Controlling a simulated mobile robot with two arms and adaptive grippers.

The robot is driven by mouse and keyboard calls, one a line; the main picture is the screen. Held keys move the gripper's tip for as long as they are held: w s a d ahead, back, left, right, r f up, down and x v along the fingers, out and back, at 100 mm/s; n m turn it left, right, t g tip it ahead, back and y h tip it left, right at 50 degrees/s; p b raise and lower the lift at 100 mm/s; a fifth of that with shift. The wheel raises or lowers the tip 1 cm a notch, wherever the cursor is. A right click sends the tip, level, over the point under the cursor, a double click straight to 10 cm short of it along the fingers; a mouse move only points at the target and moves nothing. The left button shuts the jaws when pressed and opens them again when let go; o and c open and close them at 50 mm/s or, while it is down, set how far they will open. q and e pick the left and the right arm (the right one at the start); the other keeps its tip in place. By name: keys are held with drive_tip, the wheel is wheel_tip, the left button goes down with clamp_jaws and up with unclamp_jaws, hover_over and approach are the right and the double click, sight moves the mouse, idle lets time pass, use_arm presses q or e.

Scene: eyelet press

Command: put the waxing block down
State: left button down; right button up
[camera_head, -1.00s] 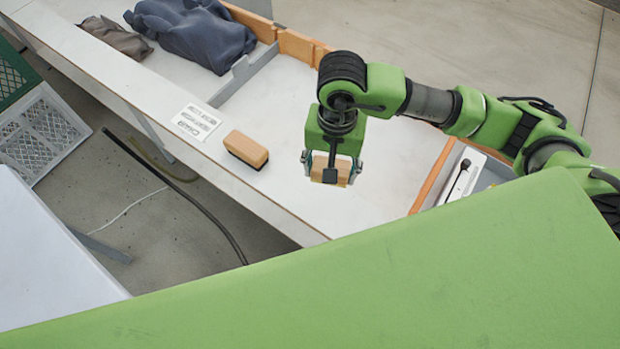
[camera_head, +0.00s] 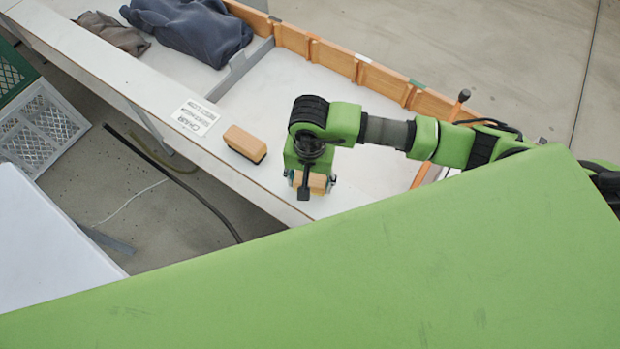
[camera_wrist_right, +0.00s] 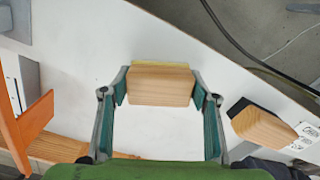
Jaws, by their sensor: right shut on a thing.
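My right gripper (camera_head: 310,190) is shut on a light wooden block (camera_head: 317,182) over the white table near its front edge. In the right wrist view the block (camera_wrist_right: 160,85) sits between the two fingers of the gripper (camera_wrist_right: 162,88), with a thin yellowish layer along its far side. I cannot tell whether the block touches the table. A second wooden block (camera_head: 246,138) with a dark underside rests on the table to the left, apart from the gripper. It also shows at the right of the wrist view (camera_wrist_right: 262,129). My left gripper is not in view.
A white label (camera_head: 194,116) lies left of the second block. Dark blue cloth (camera_head: 190,30) and brown cloth (camera_head: 112,33) lie farther back. A grey divider (camera_head: 240,69) and a wooden rim (camera_head: 335,57) bound the table. Bare tabletop (camera_head: 285,100) lies behind the gripper.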

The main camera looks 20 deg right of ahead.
sight(310, 180)
drive_tip(key=o, duration=1)
drive_tip(key=shift+f, duration=0.1)
wheel_tip(310, 180, up, 11)
drive_tip(key=b, duration=0.3)
drive_tip(key=shift+r+b, duration=0.3)
drive_tip(key=shift+r, duration=0.4)
